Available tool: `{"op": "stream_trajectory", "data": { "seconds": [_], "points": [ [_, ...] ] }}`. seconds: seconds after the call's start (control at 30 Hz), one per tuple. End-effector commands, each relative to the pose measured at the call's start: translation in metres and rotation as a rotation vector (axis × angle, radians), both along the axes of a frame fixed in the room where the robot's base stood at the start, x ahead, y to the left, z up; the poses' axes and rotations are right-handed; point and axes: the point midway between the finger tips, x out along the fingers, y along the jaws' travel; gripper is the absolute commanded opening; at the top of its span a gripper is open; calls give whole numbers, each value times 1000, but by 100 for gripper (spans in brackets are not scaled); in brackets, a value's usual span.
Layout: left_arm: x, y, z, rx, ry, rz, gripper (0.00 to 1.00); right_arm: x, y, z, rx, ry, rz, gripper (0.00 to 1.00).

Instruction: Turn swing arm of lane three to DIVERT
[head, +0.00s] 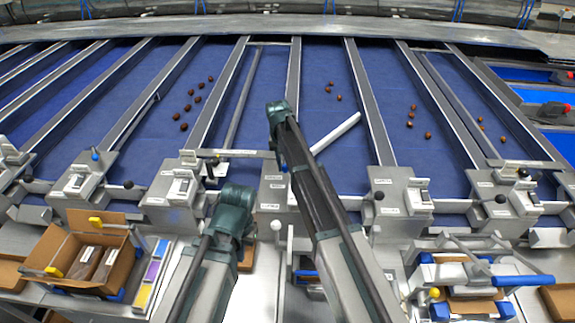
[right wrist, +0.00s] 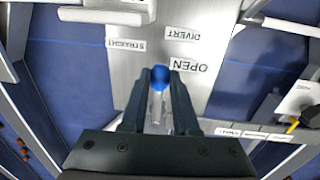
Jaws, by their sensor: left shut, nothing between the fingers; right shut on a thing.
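In the right wrist view my right gripper (right wrist: 160,92) is shut on a blue ball knob (right wrist: 160,75) atop a short grey rod. Upside-down labels STRAIGHT (right wrist: 126,45), DIVERT (right wrist: 184,34) and OPEN (right wrist: 188,66) lie on the metal plate beside it. In the head view my right arm covers the knob, and the fingers of my right gripper (head: 282,165) are mostly hidden. A white bar (head: 336,132), seemingly the swing arm, slants across the lane just right of it. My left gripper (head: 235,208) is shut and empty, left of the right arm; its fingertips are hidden.
Blue lanes with metal rails (head: 370,105) run away from me, with small brown dates (head: 411,124) on some. Neighbouring control boxes (head: 400,190) carry other knobs. A cardboard box (head: 90,250) stands front left. A blue-handled device (head: 480,275) stands front right.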

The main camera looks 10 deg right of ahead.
Motion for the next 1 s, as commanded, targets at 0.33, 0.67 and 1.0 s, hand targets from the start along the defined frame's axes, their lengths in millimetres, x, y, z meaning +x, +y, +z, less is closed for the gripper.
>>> {"op": "stream_trajectory", "data": {
  "seconds": [0.33, 0.67, 1.0],
  "points": [
    [0, 0, 0, 0, 0, 0, 0, 1, 3, 0, 1, 1, -26, 0],
    [0, 0, 0, 0, 0, 0, 0, 1, 3, 0, 2, -1, -25, 50],
    [0, 0, 0, 0, 0, 0, 0, 1, 2, 0, 0, 0, -24, 59]
  ]
}}
